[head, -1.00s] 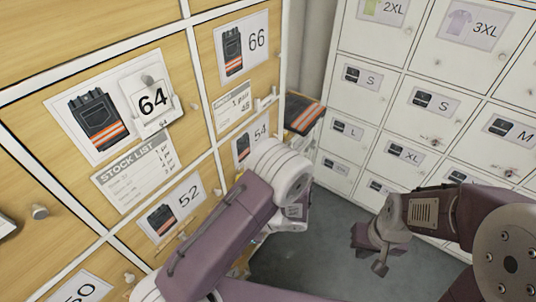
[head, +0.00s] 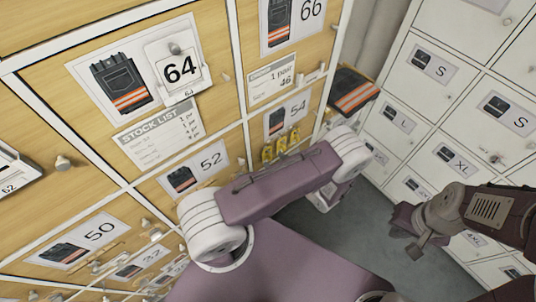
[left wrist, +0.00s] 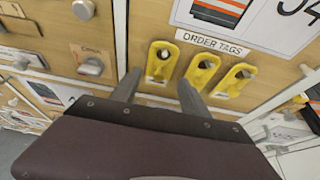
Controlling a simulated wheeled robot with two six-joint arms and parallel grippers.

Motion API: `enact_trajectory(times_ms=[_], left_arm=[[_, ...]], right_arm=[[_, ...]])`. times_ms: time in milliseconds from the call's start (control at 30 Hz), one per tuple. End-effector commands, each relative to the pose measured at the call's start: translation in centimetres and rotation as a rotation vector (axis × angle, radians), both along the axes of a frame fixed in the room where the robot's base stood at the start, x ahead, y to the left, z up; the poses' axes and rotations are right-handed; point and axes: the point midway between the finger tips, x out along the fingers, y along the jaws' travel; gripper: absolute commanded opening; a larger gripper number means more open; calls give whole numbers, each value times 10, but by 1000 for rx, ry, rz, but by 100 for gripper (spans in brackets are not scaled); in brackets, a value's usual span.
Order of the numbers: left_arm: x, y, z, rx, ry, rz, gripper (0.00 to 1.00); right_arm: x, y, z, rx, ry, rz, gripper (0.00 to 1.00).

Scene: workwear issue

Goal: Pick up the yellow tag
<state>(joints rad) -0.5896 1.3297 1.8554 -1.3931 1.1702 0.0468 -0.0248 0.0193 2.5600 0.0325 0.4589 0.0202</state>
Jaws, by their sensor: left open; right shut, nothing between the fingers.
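Three yellow tags hang in a row on the wooden cabinet front under a strip reading ORDER TAGS (left wrist: 212,44). In the left wrist view they are the left tag (left wrist: 153,67), the middle tag (left wrist: 201,75) and the right tag (left wrist: 234,80). They also show small in the head view above my left arm, the middle one clearly (head: 281,147). My left gripper (left wrist: 160,90) is open and empty, its fingertips just below the left and middle tags. My left fingers are hidden in the head view. My right gripper (head: 412,243) is shut and empty, near the white lockers.
Wooden cabinet doors with knobs and numbered trouser cards, such as the 54 card (head: 287,117), fill the left. A stock list (head: 158,137) hangs there. White lockers (head: 395,125) stand at the right. Folded trousers (head: 352,93) lie between them. Grey floor below is clear.

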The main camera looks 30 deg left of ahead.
Motion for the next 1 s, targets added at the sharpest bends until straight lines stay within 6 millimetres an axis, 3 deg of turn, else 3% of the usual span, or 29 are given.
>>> enact_trajectory(times_ms=[133, 400, 433, 600, 1000], left_arm=[[8, 23, -8, 0, 1, 5, 53], [11, 29, -12, 0, 0, 0, 53], [11, 29, -12, 0, 0, 1, 50], [11, 28, -12, 0, 0, 1, 3], [11, 27, -8, 0, 0, 2, 3]], right_arm=[[0, 0, 9, 0, 0, 0, 0], [0, 0, 9, 0, 0, 0, 0], [0, 0, 9, 0, 0, 0, 0], [0, 0, 9, 0, 0, 0, 0], [0, 0, 12, 0, 0, 0, 0]])
